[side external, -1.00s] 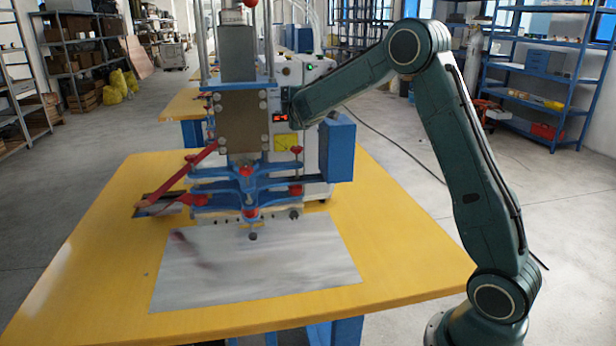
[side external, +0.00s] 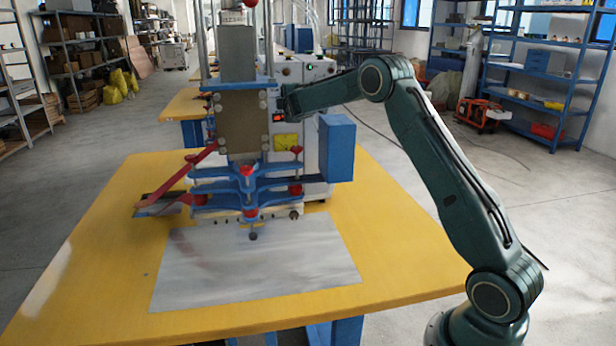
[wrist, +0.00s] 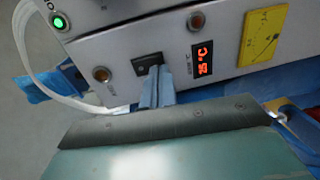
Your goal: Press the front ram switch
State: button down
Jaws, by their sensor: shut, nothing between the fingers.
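The welding machine's grey control panel (wrist: 120,45) fills the upper part of the wrist view. A black rocker switch (wrist: 146,61) sits in it, between two round amber lamps; I take it for the ram switch. My gripper (wrist: 155,72) is shut and empty, its blue-grey fingertips at the lower edge of the switch and covering part of it. I cannot tell if they touch it or whether the rocker is pressed in. In the side view the panel shows behind the press (side external: 240,120), and my fingers and the switch are hidden there.
A lit green button (wrist: 59,21), a red temperature display (wrist: 203,58) and a yellow meter (wrist: 263,35) surround the switch. White hoses (wrist: 40,80) hang at the left. A blue box (side external: 337,148) juts out below my forearm. A metal sheet (side external: 255,270) lies on the yellow table (side external: 400,260).

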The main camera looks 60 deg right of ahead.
jog(key=shift+w+d+f, duration=0.1)
jog(key=shift+w+d, duration=0.35)
jog(key=shift+d, duration=0.05)
jog(key=shift+w, duration=0.1)
jog(key=shift+d, duration=0.15)
jog(key=shift+f, duration=0.1)
dwell(0.4)
jog(key=shift+f+v, duration=0.55)
jog(key=shift+v, duration=1.7)
jog(key=shift+f+v, duration=0.5)
jog(key=shift+v, duration=1.8)
jog(key=shift+f+v, duration=0.55)
jog(key=shift+v, duration=1.7)
jog(key=shift+a, duration=0.2)
